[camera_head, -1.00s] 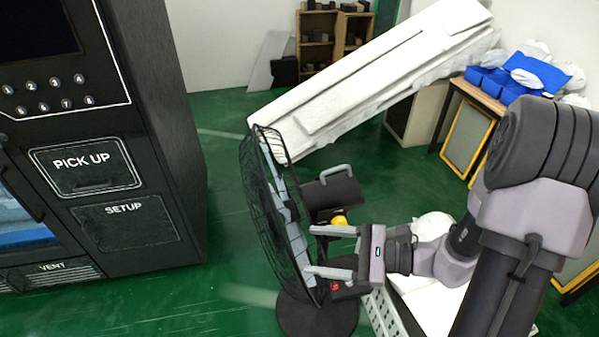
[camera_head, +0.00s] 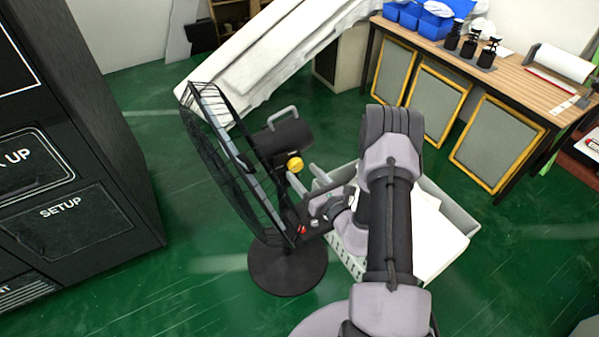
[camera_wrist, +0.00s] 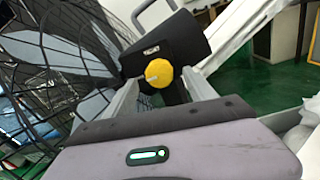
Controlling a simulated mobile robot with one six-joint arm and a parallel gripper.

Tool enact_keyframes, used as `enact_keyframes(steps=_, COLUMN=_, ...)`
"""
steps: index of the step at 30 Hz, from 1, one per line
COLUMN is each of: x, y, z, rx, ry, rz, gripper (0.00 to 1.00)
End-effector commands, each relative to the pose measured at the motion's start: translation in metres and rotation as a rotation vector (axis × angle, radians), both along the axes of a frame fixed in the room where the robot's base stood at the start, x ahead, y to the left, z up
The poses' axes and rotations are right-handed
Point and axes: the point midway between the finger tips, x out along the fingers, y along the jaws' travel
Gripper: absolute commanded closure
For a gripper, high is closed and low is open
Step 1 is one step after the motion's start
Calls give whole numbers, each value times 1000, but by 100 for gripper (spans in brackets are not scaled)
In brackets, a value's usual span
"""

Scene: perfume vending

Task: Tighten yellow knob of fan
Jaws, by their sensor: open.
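The black fan (camera_head: 220,150) stands on a round black base (camera_head: 287,268), with its wire cage facing left. Its yellow knob (camera_head: 294,165) sits on the right side of the neck, below the dark motor housing (camera_head: 284,136). In the wrist view the yellow knob (camera_wrist: 159,72) lies ahead between my two pale fingers. My gripper (camera_head: 304,175) is open and empty. Its fingertips are close to the knob, one on each side in the wrist view; I cannot tell whether they touch it. A red button (camera_head: 302,230) shows lower on the fan's post.
A grey crate (camera_head: 457,212) with white contents stands right of the fan, under my arm. A wooden table (camera_head: 520,85) holds blue bins (camera_head: 432,22). A black vending machine (camera_head: 95,150) is at left. Green floor lies clear between the machine and the fan.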

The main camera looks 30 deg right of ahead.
Motion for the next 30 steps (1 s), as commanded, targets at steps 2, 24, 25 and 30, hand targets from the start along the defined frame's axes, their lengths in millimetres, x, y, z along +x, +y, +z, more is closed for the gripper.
enact_keyframes(steps=2, x=13, y=2, z=-1, rx=-4, ry=-2, rz=3, gripper=36)
enact_keyframes(steps=24, x=27, y=3, z=0, rx=0, ry=1, rz=1, gripper=98)
enact_keyframes(steps=25, x=27, y=3, z=0, rx=0, ry=1, rz=1, gripper=98)
enact_keyframes(steps=30, x=27, y=2, z=0, rx=18, ry=2, rz=1, gripper=98)
